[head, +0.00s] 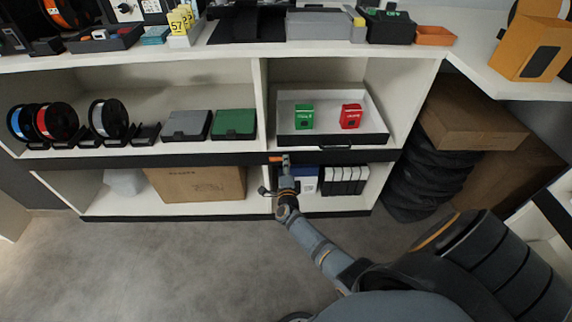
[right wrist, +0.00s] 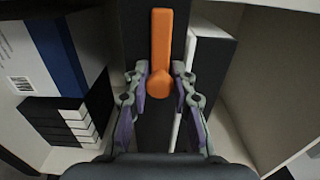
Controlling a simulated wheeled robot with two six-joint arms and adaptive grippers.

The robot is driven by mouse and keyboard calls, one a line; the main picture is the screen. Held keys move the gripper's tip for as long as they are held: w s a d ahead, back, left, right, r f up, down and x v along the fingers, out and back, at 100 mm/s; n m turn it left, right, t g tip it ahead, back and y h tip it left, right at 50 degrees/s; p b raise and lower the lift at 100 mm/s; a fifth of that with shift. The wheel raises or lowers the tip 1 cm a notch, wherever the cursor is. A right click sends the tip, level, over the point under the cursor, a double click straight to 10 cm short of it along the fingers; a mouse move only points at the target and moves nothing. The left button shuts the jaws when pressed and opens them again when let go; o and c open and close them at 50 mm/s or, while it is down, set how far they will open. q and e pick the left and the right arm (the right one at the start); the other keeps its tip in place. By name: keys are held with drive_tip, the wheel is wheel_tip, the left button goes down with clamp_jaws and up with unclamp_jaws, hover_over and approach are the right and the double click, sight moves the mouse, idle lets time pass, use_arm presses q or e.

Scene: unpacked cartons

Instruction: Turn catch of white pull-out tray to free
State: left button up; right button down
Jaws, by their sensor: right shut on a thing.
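The white pull-out tray (head: 352,93) with a black front and handle sits in the upper right shelf bay in the head view. The catch (head: 276,159) is a small orange lever on the black shelf edge below the tray's left end. In the right wrist view the catch (right wrist: 162,45) points up the picture from its round end. My right gripper (head: 286,162) is at the catch; in the right wrist view its fingers (right wrist: 160,88) are shut on the round end, one on each side. My left gripper is not in view.
A green box (head: 304,116) and a red box (head: 351,116) stand in the tray. Below the shelf edge are a blue and white box (head: 306,183) and several black and white boxes (head: 345,180). A cardboard box (head: 197,184) is left of them. The floor in front is clear.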

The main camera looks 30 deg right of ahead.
drive_tip(key=c, duration=1.1)
unclamp_jaws()
drive_tip(key=v, duration=1.2)
